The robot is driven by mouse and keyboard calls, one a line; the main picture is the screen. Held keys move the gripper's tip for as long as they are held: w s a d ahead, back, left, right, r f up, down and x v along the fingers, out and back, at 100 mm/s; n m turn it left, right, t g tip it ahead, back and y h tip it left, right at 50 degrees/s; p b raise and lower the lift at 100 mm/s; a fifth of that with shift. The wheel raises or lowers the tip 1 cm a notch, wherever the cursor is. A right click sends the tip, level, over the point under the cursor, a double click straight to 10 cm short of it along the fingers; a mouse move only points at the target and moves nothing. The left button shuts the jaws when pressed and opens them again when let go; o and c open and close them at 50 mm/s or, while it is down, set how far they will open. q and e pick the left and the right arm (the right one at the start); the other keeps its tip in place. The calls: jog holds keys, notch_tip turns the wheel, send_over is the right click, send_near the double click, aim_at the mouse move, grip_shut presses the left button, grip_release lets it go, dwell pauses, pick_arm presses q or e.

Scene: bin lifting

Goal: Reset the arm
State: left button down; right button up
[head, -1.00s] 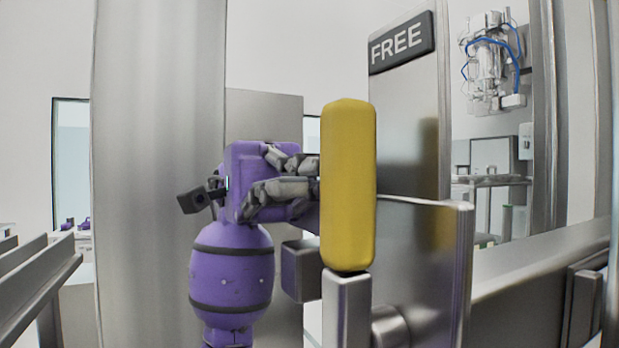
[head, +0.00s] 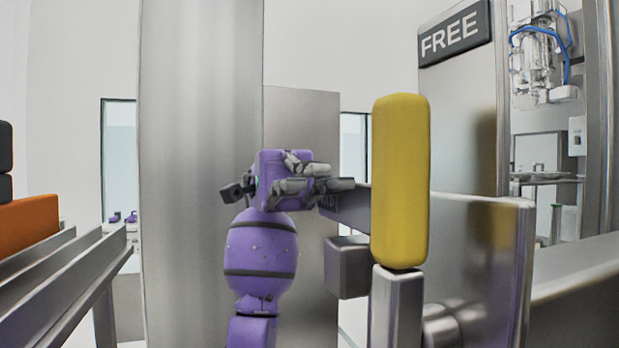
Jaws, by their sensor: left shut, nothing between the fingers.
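My left arm is purple with dark bands and rises from the bottom of the head view, left of the middle. My left gripper (head: 345,185) is at its top, with its grey fingers pointing right. It is shut with nothing held. The fingertips are just left of the yellow padded post (head: 400,180) in the picture, with a small gap between them. My right gripper is not in view.
A metal panel with a FREE sign (head: 453,33) stands at the right. A broad steel column (head: 190,130) is behind my arm. Metal rails (head: 70,275) and an orange bin (head: 28,225) are at the left edge. A square metal block (head: 348,267) is beside the post.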

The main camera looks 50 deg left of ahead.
pick_arm(q)
jog(key=shift+v, duration=0.75)
jog(key=shift+f, duration=0.1)
